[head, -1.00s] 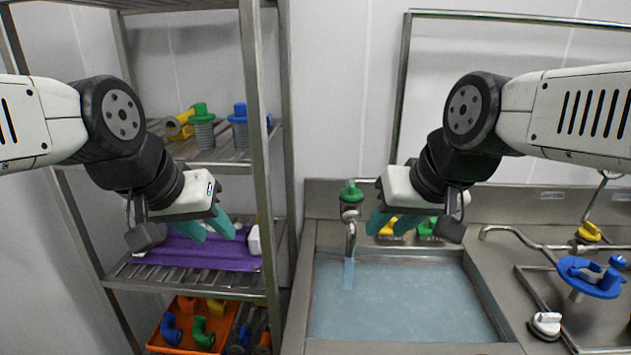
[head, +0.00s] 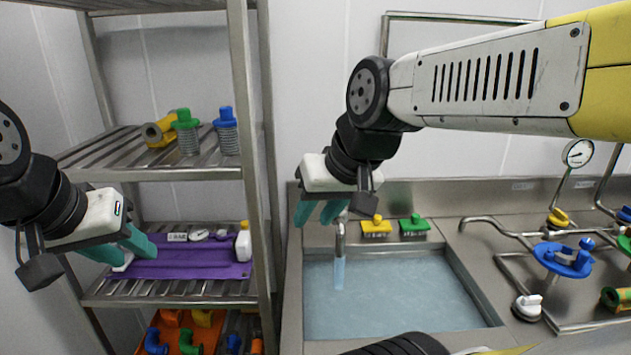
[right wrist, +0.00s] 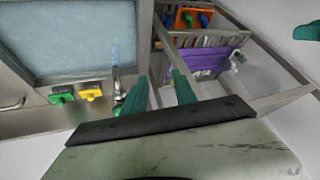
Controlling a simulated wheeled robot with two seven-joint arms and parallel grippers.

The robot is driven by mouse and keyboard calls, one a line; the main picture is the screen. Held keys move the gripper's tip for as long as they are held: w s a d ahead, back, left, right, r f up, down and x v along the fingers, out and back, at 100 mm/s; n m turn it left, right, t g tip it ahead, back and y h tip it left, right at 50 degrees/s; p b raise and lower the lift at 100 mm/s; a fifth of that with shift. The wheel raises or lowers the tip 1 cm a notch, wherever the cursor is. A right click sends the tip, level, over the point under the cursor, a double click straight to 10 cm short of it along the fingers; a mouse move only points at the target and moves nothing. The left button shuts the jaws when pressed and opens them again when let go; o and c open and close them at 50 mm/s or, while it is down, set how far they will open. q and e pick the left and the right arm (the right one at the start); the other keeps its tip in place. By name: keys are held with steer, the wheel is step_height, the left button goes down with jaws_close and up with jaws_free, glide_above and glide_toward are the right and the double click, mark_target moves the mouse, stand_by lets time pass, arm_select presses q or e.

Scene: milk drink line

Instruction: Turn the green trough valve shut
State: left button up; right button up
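The metal tap (head: 340,236) stands at the back left of the trough (head: 470,295), and water (head: 339,272) runs from it into the trough. My left gripper (head: 125,252) is open and empty by the rack.
A yellow-handled block (head: 376,227) and a green-handled block (head: 414,226) sit behind the trough. A metal rack (head: 258,150) stands left, with a purple mat (head: 195,263) on one shelf. Pipes and a blue valve wheel (head: 563,259) are at the right.

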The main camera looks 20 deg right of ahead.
steer(key=w+d+m+g, duration=0.1)
steer(key=w+d, duration=0.3)
steer(key=w, duration=0.4)
steer(key=w+d+m+g+h, duration=0.1)
steer(key=w+d+g, duration=0.2)
steer(key=w+d, duration=0.2)
steer(key=w+d+r+m+g+h, duration=0.1)
steer(key=w+d, duration=0.3)
steer(key=w, duration=0.7)
steer(key=shift+d+g, duration=0.25)
steer(key=shift+g, duration=0.15)
steer(key=shift+w+d+f, duration=0.1)
steer(key=shift+f, duration=0.25)
step_height(320, 180, down, 7)
steer(key=shift+f, duration=0.1)
jaws_close()
